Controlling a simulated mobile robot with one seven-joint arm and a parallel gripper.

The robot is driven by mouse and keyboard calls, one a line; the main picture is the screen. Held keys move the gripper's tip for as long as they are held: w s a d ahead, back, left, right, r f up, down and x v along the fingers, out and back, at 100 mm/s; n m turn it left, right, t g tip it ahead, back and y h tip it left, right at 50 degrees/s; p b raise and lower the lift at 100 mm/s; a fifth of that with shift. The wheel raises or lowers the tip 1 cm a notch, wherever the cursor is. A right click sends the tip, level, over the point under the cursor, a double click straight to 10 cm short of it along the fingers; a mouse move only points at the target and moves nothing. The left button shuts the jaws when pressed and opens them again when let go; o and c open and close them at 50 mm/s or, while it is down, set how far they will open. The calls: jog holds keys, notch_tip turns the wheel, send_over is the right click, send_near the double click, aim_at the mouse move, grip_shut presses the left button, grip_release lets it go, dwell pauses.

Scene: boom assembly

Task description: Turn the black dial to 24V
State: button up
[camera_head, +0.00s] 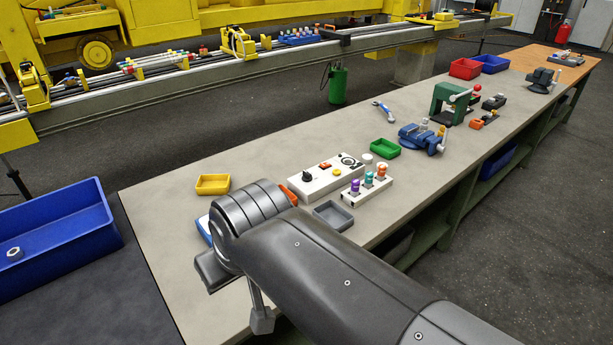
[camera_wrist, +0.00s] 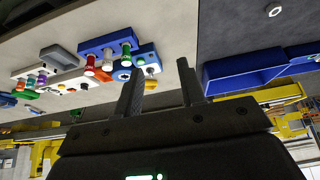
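The black dial (camera_head: 307,176) sits on the left part of the top of a white control box (camera_head: 325,180) in the head view. Its markings are too small to read, so its setting cannot be told. The box also carries an orange switch (camera_head: 325,166), a yellow button (camera_head: 337,172) and a round gauge-like part (camera_head: 349,160). In the wrist view, my gripper (camera_wrist: 162,66) has its two dark fingers apart with nothing between them. In the head view my arm hides the fingers.
A white block with coloured pegs (camera_head: 367,191) and a grey tray (camera_head: 333,215) stand before the box. A yellow tray (camera_head: 213,184) lies left. A blue peg block (camera_wrist: 122,47) is near my gripper. A green tray (camera_head: 385,147) and blue vise (camera_head: 422,138) stand right.

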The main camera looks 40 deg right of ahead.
jog(key=w+d+r, duration=0.2)
jog(key=w+d, duration=0.1)
jog(key=w, duration=0.3)
jog(key=w+d+r, duration=0.2)
jog(key=w+d, duration=0.1)
jog(key=w, duration=0.4)
jog(key=g, duration=0.1)
send_over(307, 172)
jog(key=s, duration=0.5)
notch_tip(307, 172, down, 15)
jog(key=x, duration=1.1)
jog(key=shift+c, duration=0.3)
grip_shut()
